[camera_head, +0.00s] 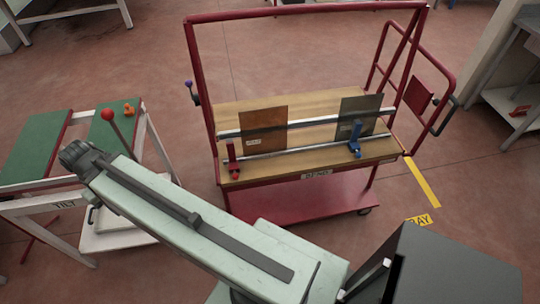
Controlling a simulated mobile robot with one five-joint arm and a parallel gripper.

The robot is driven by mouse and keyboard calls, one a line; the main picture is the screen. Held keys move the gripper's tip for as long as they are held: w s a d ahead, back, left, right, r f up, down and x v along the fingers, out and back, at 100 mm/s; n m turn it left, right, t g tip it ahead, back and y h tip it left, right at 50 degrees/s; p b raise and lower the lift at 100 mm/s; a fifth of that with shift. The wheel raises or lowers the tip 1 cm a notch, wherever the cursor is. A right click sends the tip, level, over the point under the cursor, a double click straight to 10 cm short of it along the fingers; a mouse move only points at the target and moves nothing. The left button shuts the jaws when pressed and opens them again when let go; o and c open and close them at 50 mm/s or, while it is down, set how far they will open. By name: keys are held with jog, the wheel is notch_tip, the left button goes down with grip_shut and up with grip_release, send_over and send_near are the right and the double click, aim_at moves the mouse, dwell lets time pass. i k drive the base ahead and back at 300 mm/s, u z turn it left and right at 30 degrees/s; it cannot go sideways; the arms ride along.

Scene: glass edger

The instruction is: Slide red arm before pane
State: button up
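A red arm (232,158) stands upright on the front rail (295,146) of a red-framed cart, near its left end. A brown pane (264,140) leans on the cart just to the right of the red arm. A dark grey pane (357,108) stands further right, with a blue arm (354,140) in front of its lower part. The red arm is left of the brown pane, not in front of it. My pale green arm link reaches from the bottom to the left, ending in a dark ribbed joint. I cannot make out my gripper's fingers.
The cart has a wooden deck (235,105), a tall red frame and a handrail at right. At left is a green-topped table (35,150) with a red-knobbed lever (107,115). Floor shows right of the cart.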

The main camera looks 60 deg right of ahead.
aim_at(234, 168)
jog(key=z, duration=2.8)
jog(key=k, duration=0.85)
jog(key=u, duration=0.95)
jog(key=i, duration=1.05)
jog(key=u, duration=0.05)
jog(key=k, duration=0.3)
